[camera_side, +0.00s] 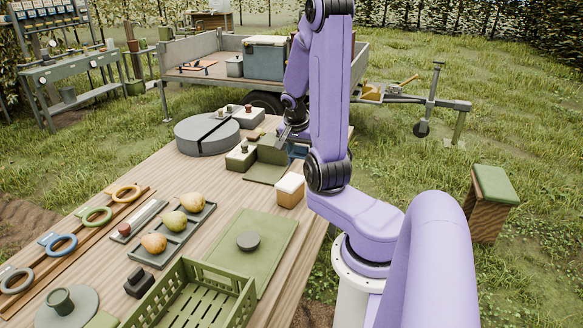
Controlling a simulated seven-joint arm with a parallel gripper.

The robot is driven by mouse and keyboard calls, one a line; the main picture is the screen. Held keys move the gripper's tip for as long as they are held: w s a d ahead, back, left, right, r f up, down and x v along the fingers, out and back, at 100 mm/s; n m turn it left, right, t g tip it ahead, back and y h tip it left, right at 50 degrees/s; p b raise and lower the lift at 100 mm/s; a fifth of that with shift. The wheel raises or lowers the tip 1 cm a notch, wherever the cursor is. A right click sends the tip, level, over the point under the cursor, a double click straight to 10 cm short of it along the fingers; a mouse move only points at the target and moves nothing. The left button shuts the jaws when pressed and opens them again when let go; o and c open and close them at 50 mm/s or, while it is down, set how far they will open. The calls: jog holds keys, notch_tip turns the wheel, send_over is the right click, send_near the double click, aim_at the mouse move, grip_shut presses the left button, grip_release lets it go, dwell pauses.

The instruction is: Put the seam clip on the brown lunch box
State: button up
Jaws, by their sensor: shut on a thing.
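My gripper (284,134) is at the far end of the table, low over the dark green stand and to the right of the round grey disc. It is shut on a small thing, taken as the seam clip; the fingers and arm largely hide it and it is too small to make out. A small box with tan-brown sides and a pale lid (290,186), which looks like the brown lunch box, stands near the table's right edge. It is nearer the camera than my gripper, apart from it. Nothing shows on its lid.
The grey disc with a seam (205,133) lies left of my gripper. Small blocks with knobs (240,157) and a green stand (268,165) crowd around it. A pear tray (147,255), green mat (262,275) and green crate (190,284) lie nearer the camera.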

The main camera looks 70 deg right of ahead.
jog(key=shift+w+d+f, duration=0.25)
jog(key=shift+w+d, duration=0.1)
jog(key=shift+d, duration=0.05)
jog(key=w+d+f, duration=0.1)
jog(key=f, duration=0.1)
jog(key=w+d+f, duration=0.1)
jog(key=d, duration=0.1)
jog(key=w+d+f, duration=0.1)
jog(key=w+f, duration=0.1)
jog(key=shift+d+f, duration=0.3)
jog(key=shift+d, duration=0.05)
jog(key=shift+w+d+f, duration=0.35)
jog(key=shift+d+f, duration=0.15)
jog(key=shift+f, duration=1.75)
jog(key=shift+f, duration=0.15)
jog(key=o, duration=1)
